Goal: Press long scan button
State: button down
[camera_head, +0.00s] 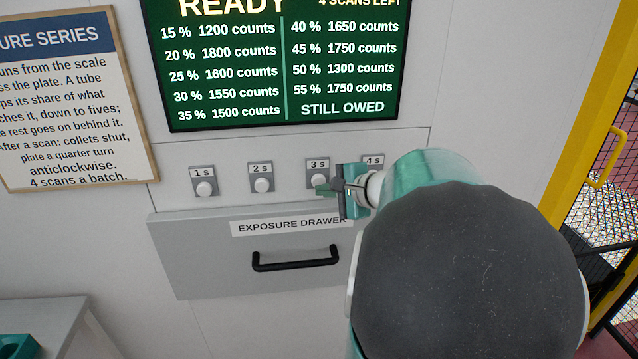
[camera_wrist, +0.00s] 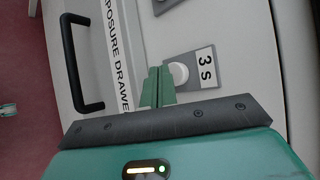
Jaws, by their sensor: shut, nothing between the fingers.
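Several round white buttons sit on grey plates in a row on the panel: 1 s (camera_head: 204,188), 2 s (camera_head: 262,184), 3 s (camera_head: 318,180) and 4 s, whose label (camera_head: 372,160) shows while its button is hidden behind my gripper. None is marked "long". My gripper (camera_head: 324,189) is shut and empty, its fingertips in front of the lower part of the 3 s button. In the wrist view the closed green fingers (camera_wrist: 158,74) are right beside the 3 s button (camera_wrist: 179,74), on its drawer side. I cannot tell whether they touch it.
The exposure drawer (camera_head: 200,254) with its black handle (camera_head: 297,261) is below the buttons. A green screen (camera_head: 280,70) above reads READY and lists percentages with counts. A framed sign (camera_head: 75,110) hangs at left. A yellow post (camera_head: 600,110) stands at right.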

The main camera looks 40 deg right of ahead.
jog(key=shift+w+d, duration=0.2)
jog(key=shift+w, duration=0.05)
jog(key=shift+w+d, duration=0.3)
jog(key=shift+w, duration=0.15)
dwell(0.9)
jog(key=shift+s+a, duration=0.55)
jog(key=shift+s, duration=0.25)
jog(key=shift+s+a, duration=0.75)
jog(key=shift+s, duration=0.3)
jog(key=shift+s+a, duration=0.7)
jog(key=shift+s, duration=0.35)
